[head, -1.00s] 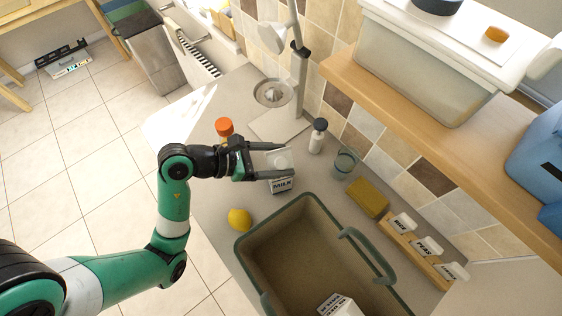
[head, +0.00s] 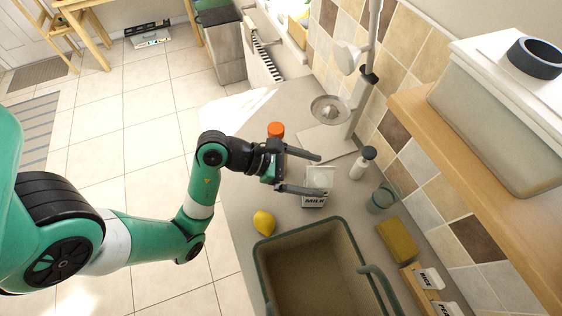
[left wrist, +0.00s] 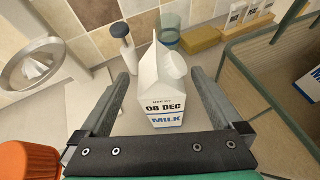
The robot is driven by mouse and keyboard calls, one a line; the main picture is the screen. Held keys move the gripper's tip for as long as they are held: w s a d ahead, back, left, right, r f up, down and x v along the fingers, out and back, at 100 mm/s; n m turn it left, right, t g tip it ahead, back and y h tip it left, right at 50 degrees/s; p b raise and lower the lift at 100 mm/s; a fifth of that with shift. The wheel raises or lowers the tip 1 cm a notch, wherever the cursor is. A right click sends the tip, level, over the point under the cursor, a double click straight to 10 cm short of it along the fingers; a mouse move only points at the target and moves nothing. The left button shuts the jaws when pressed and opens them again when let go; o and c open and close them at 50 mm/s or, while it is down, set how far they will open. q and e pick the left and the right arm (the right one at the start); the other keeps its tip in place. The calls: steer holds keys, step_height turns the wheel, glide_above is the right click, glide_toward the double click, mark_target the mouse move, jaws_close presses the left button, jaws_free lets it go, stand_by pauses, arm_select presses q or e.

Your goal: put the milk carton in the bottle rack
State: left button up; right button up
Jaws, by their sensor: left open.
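In the left wrist view the carton (left wrist: 163,92) is framed between the two spread fingers, with a gap on each side. Its "08 DEC" and "MILK" print faces the camera. I cannot pick out a bottle rack for certain. My right gripper is not in view.
A wooden shelf (head: 470,195) overhangs at right.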

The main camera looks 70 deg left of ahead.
arm_select(q)
steer(key=v, duration=0.6)
steer(key=shift+s+a+r, duration=0.2)
steer(key=shift+s+r, duration=0.05)
steer(key=shift+s, duration=0.05)
steer(key=p+v, duration=0.2)
steer(key=p, duration=0.1)
steer(key=shift+s+r, duration=0.15)
steer(key=shift+s, duration=0.25)
